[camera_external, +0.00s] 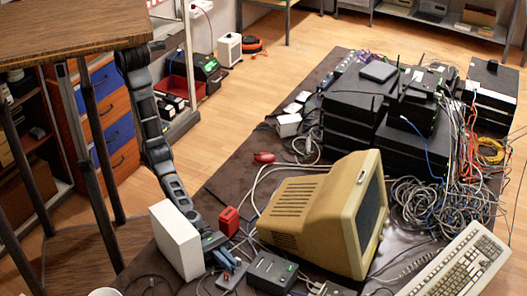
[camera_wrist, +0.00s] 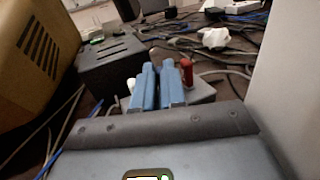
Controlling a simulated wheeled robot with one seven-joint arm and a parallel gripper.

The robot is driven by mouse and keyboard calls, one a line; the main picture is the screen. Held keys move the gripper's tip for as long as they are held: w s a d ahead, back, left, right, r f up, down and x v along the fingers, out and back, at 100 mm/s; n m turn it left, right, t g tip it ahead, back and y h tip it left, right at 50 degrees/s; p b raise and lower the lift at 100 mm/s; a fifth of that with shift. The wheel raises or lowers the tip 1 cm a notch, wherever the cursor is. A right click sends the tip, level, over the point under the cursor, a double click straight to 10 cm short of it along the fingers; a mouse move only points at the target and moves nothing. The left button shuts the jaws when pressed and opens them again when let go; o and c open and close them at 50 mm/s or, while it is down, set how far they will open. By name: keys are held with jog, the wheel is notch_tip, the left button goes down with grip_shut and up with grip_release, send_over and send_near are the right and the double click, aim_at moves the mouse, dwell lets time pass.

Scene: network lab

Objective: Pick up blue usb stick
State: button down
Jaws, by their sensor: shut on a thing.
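My gripper (camera_external: 218,250) is low over the table beside the white box, with its fingers down at a small grey block (camera_external: 231,276) that holds small sticks. In the wrist view my gripper (camera_wrist: 160,80) is shut on the blue usb stick (camera_wrist: 167,72) at this block (camera_wrist: 200,95). Blue upright shapes crowd together there, and I cannot clearly part stick from fingers. I cannot tell whether the stick is clear of the block. A red stick (camera_wrist: 187,72) stands just right of them and a white one (camera_wrist: 130,85) just left.
The white box (camera_external: 177,240) stands close to my gripper. A dark box (camera_external: 272,272), a beige monitor (camera_external: 310,210) and a red box (camera_external: 229,220) are near. Loose cables lie around. Black network devices (camera_external: 360,105) are stacked farther back.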

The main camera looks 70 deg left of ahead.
dwell(0.3)
notch_tip(320, 180, up, 18)
jog(key=p, duration=1.2)
jog(key=shift+p, duration=0.4)
